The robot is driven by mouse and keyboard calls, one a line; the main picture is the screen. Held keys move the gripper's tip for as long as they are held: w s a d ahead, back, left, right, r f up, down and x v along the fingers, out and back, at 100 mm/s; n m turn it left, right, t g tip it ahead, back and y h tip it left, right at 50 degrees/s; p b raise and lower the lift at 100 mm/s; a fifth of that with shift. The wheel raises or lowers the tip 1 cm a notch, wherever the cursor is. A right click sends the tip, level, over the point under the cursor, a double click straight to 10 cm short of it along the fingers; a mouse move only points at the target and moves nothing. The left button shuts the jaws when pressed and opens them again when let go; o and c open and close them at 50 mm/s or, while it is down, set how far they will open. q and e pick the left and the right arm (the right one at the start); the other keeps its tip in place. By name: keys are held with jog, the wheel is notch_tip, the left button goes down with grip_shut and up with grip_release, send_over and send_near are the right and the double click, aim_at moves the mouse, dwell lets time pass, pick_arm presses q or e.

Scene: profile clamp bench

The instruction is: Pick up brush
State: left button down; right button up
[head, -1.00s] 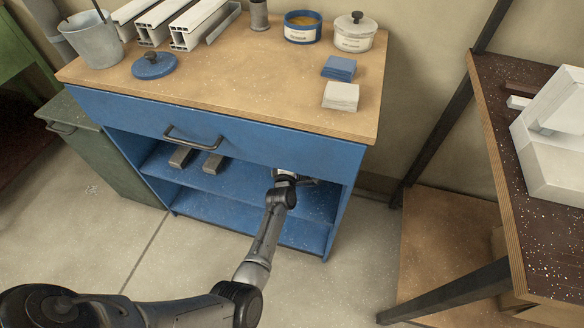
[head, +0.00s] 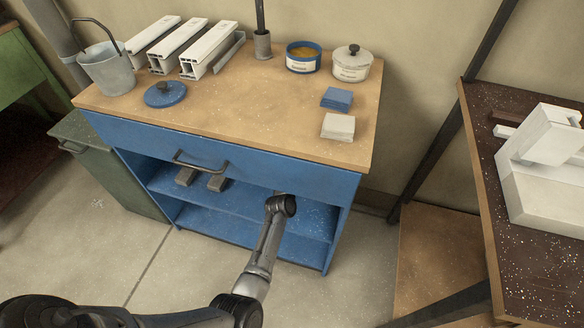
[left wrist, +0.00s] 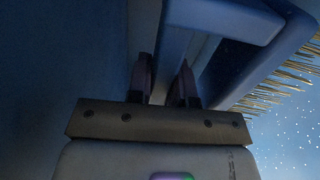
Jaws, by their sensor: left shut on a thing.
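In the left wrist view, my left gripper (left wrist: 166,82) is shut on the brush (left wrist: 238,50). The brush has a blue body and pale yellow bristles along its right side. The two dark fingers stand on either side of a blue-grey part of it. In the head view, my left arm reaches to the open shelf of the blue cabinet (head: 345,215), under the drawer. The brush and the left fingers are hidden there behind my wrist and the cabinet front. My right gripper is not in view.
The drawer handle (head: 200,164) juts out above the shelf. Grey metal blocks (head: 217,183) lie on the shelf to the left. The wooden top (head: 235,110) holds a bucket (head: 108,72), white profiles, pots and pads. A dark table (head: 480,150) stands at the right.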

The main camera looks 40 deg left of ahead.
pick_arm(q)
jog(key=s+a+p, duration=0.1)
jog(key=s+a, duration=0.2)
jog(key=a, duration=0.6)
jog(key=s+a+p, duration=0.1)
jog(key=s+a, duration=0.3)
jog(key=a, duration=0.5)
jog(key=shift+s+r+p, duration=0.15)
jog(key=shift+s+p, duration=0.1)
jog(key=shift+p, duration=0.15)
jog(key=shift+r, duration=0.1)
